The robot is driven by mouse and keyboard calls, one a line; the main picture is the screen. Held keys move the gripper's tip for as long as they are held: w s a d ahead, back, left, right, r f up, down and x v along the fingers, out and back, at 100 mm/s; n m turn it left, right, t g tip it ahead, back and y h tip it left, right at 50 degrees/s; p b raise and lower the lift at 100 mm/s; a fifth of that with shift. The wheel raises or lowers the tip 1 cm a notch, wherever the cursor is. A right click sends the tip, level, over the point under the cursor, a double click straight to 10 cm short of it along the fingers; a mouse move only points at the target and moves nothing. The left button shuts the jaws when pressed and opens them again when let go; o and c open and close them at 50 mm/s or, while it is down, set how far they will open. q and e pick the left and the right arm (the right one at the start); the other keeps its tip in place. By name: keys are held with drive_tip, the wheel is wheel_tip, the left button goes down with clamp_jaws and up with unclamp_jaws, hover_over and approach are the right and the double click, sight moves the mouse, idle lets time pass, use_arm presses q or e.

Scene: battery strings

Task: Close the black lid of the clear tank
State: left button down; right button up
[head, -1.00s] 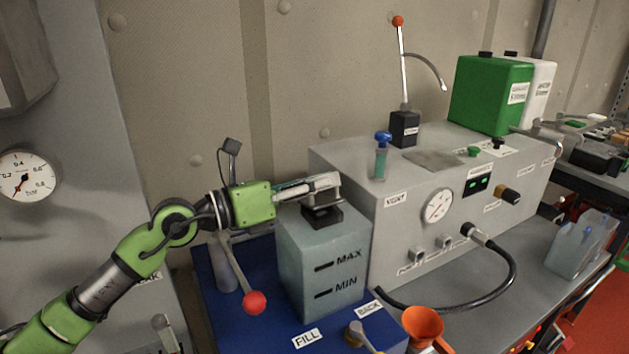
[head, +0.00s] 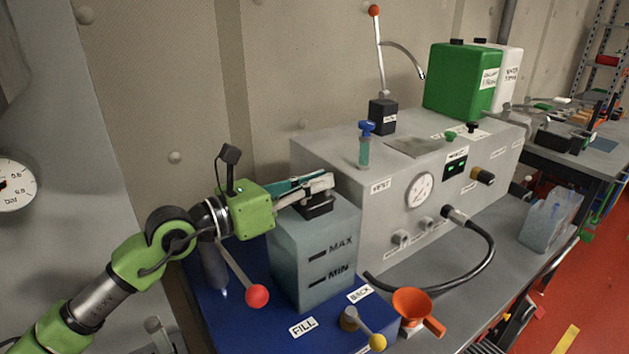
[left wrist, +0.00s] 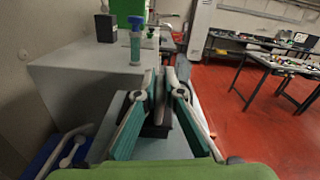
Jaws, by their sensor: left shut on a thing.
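The clear tank (head: 300,265), bluish with MAX and MIN marks, stands on the blue base. The black lid (head: 318,208) is at the top of the tank, under and between the fingers of my left gripper (head: 328,184). In the left wrist view, the fingers of my left gripper (left wrist: 162,82) are closed around a dark upright part of the lid (left wrist: 155,128). The fingers hide much of the lid, so I cannot tell whether it is fully seated. My right gripper is not in view.
A grey machine (head: 390,225) with a gauge stands right behind the tank. A red-knobbed lever (head: 257,295) is at the tank's left front. A yellow-knobbed lever (head: 377,341) and an orange funnel (head: 412,305) are in front. A green canister (head: 463,80) stands on the machine.

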use_arm(q)
drive_tip(key=c, duration=2.2)
unclamp_jaws()
drive_tip(key=shift+s+d+f, duration=0.15)
drive_tip(key=shift+f, duration=0.25)
drive_tip(key=shift+c, duration=0.2)
drive_tip(key=shift+o, duration=0.3)
drive_tip(key=shift+r, duration=0.2)
drive_tip(key=v, duration=1.2)
